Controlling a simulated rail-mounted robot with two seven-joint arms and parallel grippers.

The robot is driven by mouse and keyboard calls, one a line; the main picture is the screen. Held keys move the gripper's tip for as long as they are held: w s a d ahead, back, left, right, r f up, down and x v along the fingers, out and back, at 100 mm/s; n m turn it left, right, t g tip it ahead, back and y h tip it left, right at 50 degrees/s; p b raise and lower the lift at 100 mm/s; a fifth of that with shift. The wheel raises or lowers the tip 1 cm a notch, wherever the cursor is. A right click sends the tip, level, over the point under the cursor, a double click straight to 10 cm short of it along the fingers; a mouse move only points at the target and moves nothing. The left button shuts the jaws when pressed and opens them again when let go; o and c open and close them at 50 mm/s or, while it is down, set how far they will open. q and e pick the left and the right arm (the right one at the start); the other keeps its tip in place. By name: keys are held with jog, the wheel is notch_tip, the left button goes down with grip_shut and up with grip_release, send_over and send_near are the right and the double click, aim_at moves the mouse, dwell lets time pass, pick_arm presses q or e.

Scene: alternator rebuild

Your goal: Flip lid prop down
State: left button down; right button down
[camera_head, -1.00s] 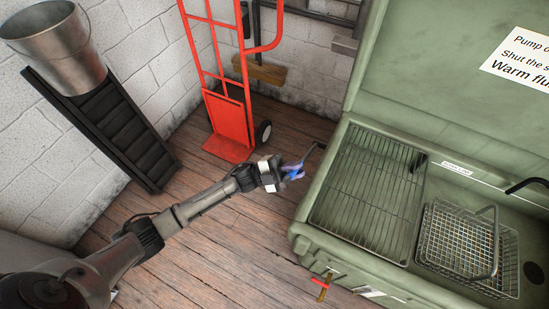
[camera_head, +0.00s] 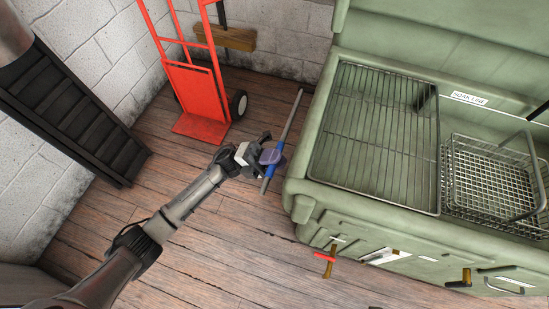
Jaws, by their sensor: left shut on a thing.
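My left gripper (camera_head: 264,156) is shut on the lid prop, a thin grey rod (camera_head: 291,118) with a blue grip, just left of the green parts washer (camera_head: 303,190). The rod slants, its upper end near the washer's left rear side and its lower end below my fingers. The fingers partly hide the blue grip. Whether the rod touches the washer or lid is not clear. The green lid (camera_head: 430,40) stands raised at the back of the washer, cut off by the top of the frame. My right gripper is out of view.
A wire rack (camera_head: 370,140) and a wire basket (camera_head: 490,175) sit in the washer. A red-handled valve (camera_head: 326,258) sticks out of its front. A red hand truck (camera_head: 195,95) stands by the wall. Wooden floor (camera_head: 220,240) is free in front.

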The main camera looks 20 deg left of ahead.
pick_arm(q)
jog(key=shift+f+m+b, duration=0.3)
jog(key=shift+f, duration=0.3)
jog(key=c, duration=1.1)
grip_release()
jog(key=shift+c, duration=0.2)
jog(key=shift+a, duration=0.25)
jog(key=v, duration=1.3)
jog(key=shift+a, duration=0.15)
jog(key=shift+w, duration=0.1)
